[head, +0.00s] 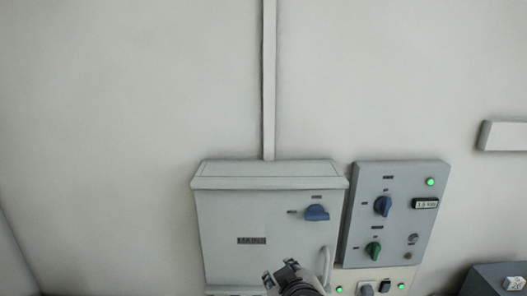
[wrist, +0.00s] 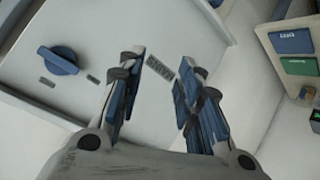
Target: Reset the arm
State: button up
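My gripper shows in the wrist view (wrist: 158,92), with its two blue-padded fingers apart and nothing between them. It points at the front of the grey mains box, whose "MAINS" label lies beyond the fingertips.
A grey control panel (head: 400,222) with a blue knob, a green knob and a lit green lamp is right of the box. A handle (head: 326,262) stands out near my arm. A dark unit (head: 488,281) is at bottom right.

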jog(key=s+d+f+m+g+b, duration=0.1)
jog(key=s+d+m+g+b, duration=0.1)
jog(key=s, duration=0.5)
jog(key=s+d+f+m+g+h+b, duration=0.1)
jog(key=s+d, duration=0.3)
jog(key=s, duration=0.4)
jog(key=s+d+f+m+g+b, duration=0.3)
jog(key=s+d, duration=0.1)
jog(key=s, duration=0.3)
jog(key=shift+s+f+m+h, duration=0.15)
jog(key=shift+f+m+h, duration=0.1)
jog(key=shift+m+h, duration=0.05)
